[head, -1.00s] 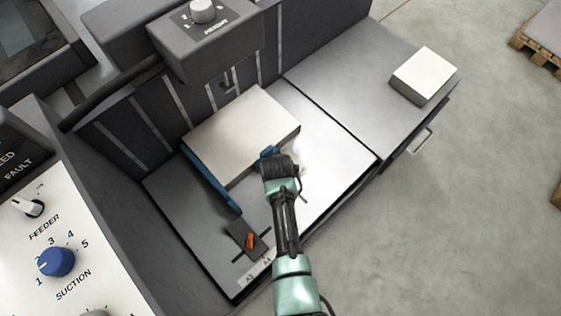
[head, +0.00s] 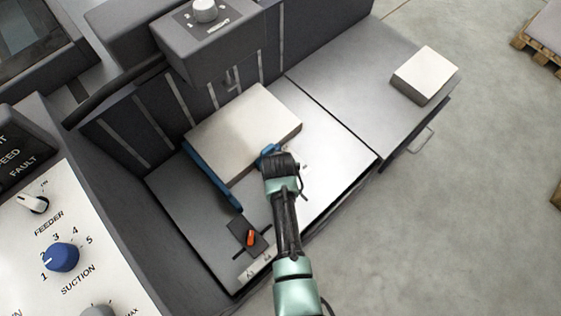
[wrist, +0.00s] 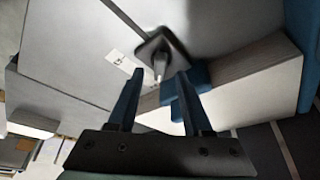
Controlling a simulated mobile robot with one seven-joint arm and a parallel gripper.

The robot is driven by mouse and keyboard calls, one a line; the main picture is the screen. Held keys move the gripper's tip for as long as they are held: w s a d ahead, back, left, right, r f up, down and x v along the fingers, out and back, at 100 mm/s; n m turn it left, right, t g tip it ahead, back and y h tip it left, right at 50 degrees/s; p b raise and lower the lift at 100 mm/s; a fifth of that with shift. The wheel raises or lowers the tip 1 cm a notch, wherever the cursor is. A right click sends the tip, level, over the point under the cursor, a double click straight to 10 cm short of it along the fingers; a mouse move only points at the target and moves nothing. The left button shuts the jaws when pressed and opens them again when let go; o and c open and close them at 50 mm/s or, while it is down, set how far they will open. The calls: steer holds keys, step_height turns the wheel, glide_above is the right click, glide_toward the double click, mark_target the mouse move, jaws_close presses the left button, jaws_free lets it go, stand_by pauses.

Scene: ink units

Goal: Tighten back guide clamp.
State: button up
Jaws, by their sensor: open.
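The back guide clamp (wrist: 160,62) is a small grey lever on a dark square plate in the wrist view. In the head view my arm hides it. My gripper (wrist: 160,73) is open, with its two dark blue fingers on either side of the lever's near end. I cannot tell whether they touch it. In the head view my gripper (head: 270,158) is at the near edge of the paper stack (head: 240,125). A blue back guide (wrist: 190,88) sits beside the clamp plate against the stack.
A blue side guide (head: 212,176) runs along the stack's left edge. An orange-levered clamp (head: 250,237) stands on the bed to the left of my arm. A control panel (head: 50,240) is at far left. A second stack (head: 425,72) lies on the right shelf.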

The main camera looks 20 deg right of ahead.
steer(key=p+v, duration=0.3)
steer(key=v, duration=0.8)
steer(key=shift+r, duration=0.2)
steer(key=shift+s, duration=0.1)
